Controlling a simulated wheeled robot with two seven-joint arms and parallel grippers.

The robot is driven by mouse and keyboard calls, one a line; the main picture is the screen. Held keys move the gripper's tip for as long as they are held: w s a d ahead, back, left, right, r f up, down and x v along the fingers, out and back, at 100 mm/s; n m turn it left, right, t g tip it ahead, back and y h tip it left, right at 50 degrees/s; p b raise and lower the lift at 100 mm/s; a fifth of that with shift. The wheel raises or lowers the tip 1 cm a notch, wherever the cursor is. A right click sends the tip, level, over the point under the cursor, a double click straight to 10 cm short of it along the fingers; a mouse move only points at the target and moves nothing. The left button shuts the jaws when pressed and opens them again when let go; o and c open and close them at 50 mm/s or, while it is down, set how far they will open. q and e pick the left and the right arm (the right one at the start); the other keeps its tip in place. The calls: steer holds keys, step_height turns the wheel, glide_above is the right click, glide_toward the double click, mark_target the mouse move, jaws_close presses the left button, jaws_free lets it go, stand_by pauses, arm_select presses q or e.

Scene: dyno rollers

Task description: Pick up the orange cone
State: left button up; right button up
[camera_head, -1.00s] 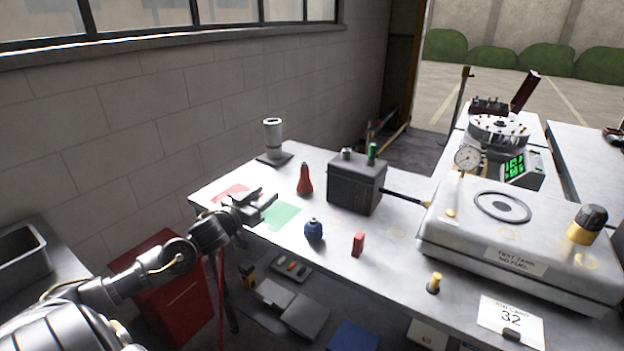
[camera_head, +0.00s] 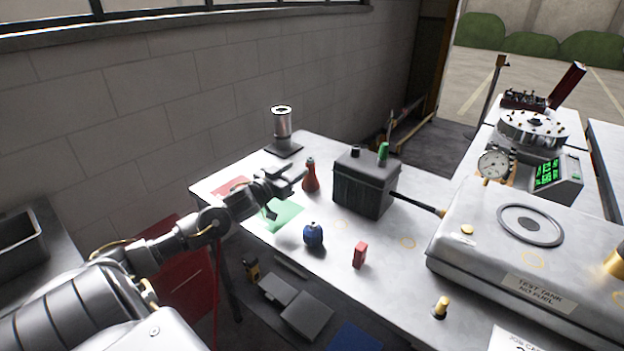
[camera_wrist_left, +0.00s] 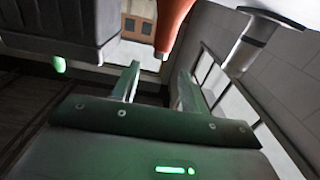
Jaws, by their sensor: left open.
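The orange-red cone (camera_head: 310,176) stands upright on the grey table, between my left gripper and the dark battery-like box. In the left wrist view the cone (camera_wrist_left: 172,25) shows at the top centre, its narrow tip pointing down toward the gap between the fingers. My left gripper (camera_head: 290,190) is open and empty, just left of the cone in the head view. In the wrist view its two fingers (camera_wrist_left: 158,85) are spread apart, with the cone's tip just beyond them. I cannot tell whether a finger touches it. My right gripper is not in view.
The dark box (camera_head: 362,186) with a green post stands right of the cone. A metal cylinder on a base (camera_head: 282,132) stands behind. A blue jar (camera_head: 313,235) and a red block (camera_head: 359,255) are nearer. Green (camera_head: 284,214) and red patches mark the table.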

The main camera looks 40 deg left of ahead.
mark_target(308, 160)
arm_select(q)
steer(key=shift+w, duration=1.25)
steer(key=shift+w+a+r+p, duration=0.1)
steer(key=shift+w+p, duration=0.3)
steer(key=shift+w, duration=1.1)
steer(key=shift+w+a+p, duration=0.1)
steer(key=shift+w+p, duration=0.25)
steer(key=shift+w, duration=1.1)
jaws_close()
